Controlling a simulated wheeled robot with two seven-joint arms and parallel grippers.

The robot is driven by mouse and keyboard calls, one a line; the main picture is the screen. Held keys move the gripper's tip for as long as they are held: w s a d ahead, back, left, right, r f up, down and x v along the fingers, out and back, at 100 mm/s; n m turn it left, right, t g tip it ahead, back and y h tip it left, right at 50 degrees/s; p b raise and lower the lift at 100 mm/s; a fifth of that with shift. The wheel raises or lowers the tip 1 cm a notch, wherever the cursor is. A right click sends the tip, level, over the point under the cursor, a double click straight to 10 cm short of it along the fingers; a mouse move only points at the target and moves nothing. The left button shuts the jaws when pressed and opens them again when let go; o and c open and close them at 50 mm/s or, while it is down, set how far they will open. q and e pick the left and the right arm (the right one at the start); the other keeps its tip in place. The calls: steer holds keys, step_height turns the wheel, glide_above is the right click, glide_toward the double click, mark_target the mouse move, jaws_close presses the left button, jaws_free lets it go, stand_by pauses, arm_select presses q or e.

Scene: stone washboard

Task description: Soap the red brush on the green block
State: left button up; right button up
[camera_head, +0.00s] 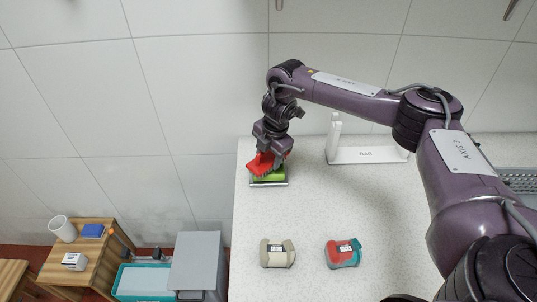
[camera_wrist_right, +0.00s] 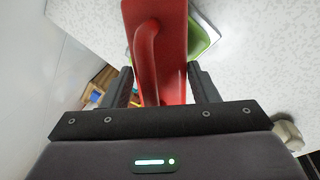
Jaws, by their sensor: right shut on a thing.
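The red brush (camera_head: 261,163) is in my right gripper (camera_head: 270,150) at the far left corner of the counter. In the right wrist view my right gripper (camera_wrist_right: 163,88) is shut on the handle of the red brush (camera_wrist_right: 160,35). The green block (camera_head: 270,176) lies on a grey tray (camera_head: 268,184) directly under the brush. In the right wrist view the green block (camera_wrist_right: 198,40) shows at the brush's right side. The brush covers part of the block, and I cannot tell whether they touch. My left gripper is not in view.
A white stand (camera_head: 366,155) is on the speckled counter (camera_head: 310,215) to the right. A beige item (camera_head: 277,254) and a red and teal item (camera_head: 343,253) lie nearer the front. The middle of the counter is clear. A wooden stool (camera_head: 83,262) stands left, off the counter.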

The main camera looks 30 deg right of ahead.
steer(key=shift+f, duration=0.45)
stand_by(0.4)
steer(key=shift+f, duration=0.1)
stand_by(1.2)
step_height(320, 180, up, 7)
steer(key=p, duration=0.6)
stand_by(0.6)
